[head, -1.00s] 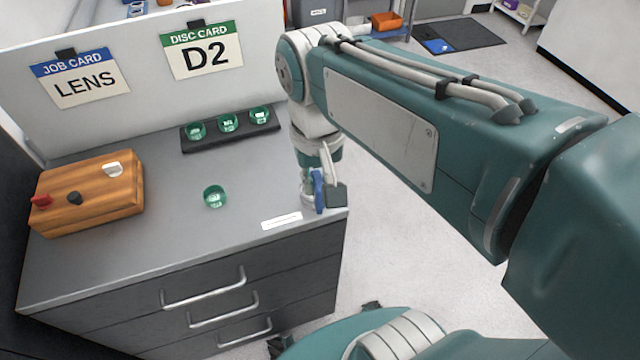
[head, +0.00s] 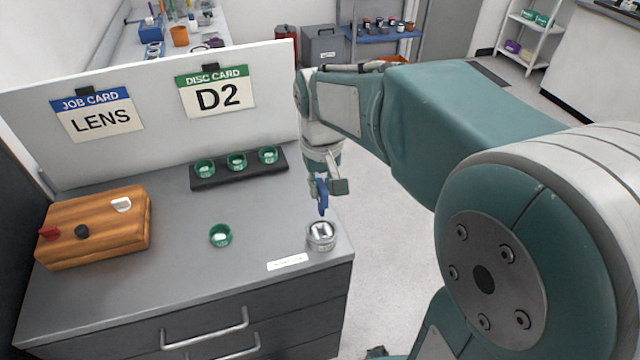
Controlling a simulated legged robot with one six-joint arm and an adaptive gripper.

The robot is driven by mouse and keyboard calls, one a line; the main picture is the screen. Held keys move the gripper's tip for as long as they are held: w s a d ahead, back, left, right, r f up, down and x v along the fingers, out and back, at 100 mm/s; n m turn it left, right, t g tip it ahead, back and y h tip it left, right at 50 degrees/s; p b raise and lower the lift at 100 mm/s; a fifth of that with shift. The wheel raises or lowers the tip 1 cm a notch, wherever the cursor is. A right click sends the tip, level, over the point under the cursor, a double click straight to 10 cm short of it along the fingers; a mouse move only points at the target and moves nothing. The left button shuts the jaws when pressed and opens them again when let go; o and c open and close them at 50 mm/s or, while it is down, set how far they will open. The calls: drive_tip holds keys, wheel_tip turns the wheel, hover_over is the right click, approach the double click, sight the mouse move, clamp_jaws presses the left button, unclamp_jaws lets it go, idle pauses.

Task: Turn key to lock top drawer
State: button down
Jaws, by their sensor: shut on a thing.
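My gripper (head: 325,188) is shut on a blue key-like piece (head: 322,198), which points downward. They are above a round silver fitting (head: 321,236) at the right front corner of the cabinet top, with a small gap seeming to show between them. The fitting looks like the lock, but I cannot make out a keyhole or how it is turned. The top drawer (head: 290,318) has a metal bar handle (head: 205,330) and looks closed. The jaw tips are small and partly hidden by the gripper body.
A white label (head: 287,262) lies beside the silver fitting. A green cup (head: 220,236) stands mid-top, and a dark rack (head: 222,178) holds three more. A wooden block (head: 95,228) with knobs sits left. A white panel (head: 150,145) with cards stands behind.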

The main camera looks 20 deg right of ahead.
sight(322, 213)
drive_tip(key=shift+f, duration=2.9)
drive_tip(key=shift+f, duration=1.25)
drive_tip(key=shift+n, duration=2.3)
drive_tip(key=shift+s+n, duration=0.1)
drive_tip(key=shift+n, duration=1)
